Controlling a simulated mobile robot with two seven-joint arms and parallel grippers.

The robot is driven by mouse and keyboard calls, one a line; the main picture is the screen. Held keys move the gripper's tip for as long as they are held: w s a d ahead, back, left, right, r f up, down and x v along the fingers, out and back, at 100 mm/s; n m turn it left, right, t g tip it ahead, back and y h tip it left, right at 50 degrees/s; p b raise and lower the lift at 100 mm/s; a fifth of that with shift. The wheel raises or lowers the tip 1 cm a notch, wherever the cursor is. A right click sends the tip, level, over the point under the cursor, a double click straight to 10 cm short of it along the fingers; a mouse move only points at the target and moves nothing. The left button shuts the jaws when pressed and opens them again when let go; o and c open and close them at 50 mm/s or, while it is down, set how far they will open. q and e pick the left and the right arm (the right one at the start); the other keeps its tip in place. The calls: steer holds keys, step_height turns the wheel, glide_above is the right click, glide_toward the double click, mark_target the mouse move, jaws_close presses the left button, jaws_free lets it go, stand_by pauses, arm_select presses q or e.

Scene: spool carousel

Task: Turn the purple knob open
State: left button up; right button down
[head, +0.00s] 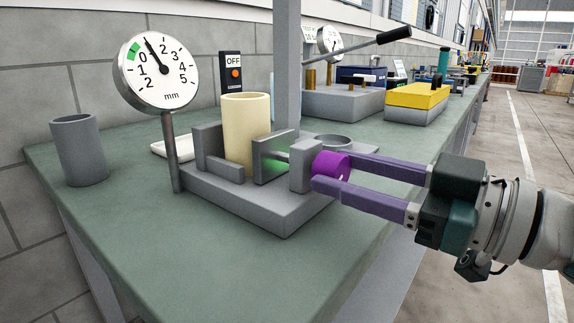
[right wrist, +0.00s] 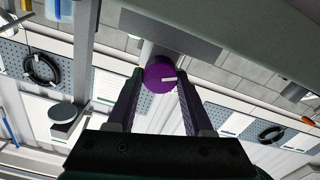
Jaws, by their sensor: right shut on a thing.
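The purple knob (head: 330,166) sits at the right end of a grey clamp (head: 262,212) on the bench. In the right wrist view the knob (right wrist: 160,77) faces me, with a white mark lying nearly level. My right gripper (head: 332,174) is shut on the knob, one finger on each side, and it shows in the right wrist view (right wrist: 159,82). A cream cylinder (head: 246,130) stands upright between the clamp's jaws. I cannot tell whether the right jaw (head: 271,157) touches it. A round mm dial (head: 158,72) stands at the left, its needle pointing up-left. My left gripper is out of view.
A grey cup (head: 79,150) stands at the bench's left. A grey post (head: 287,65) rises behind the clamp. An OFF switch box (head: 232,70) and a yellow-topped block (head: 417,96) are farther back. The front of the green bench (head: 170,265) is clear.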

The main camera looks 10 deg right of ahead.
steer(key=n+p, duration=0.1)
steer(key=n, duration=0.1)
steer(key=shift+n, duration=0.3)
steer(key=n, duration=0.3)
steer(key=shift+n+p, duration=0.3)
steer(key=n, duration=0.3)
steer(key=shift+f+n, duration=0.1)
steer(key=shift+n, duration=1.6)
steer(key=shift+c, duration=1.5)
jaws_free()
steer(key=shift+s, duration=0.1)
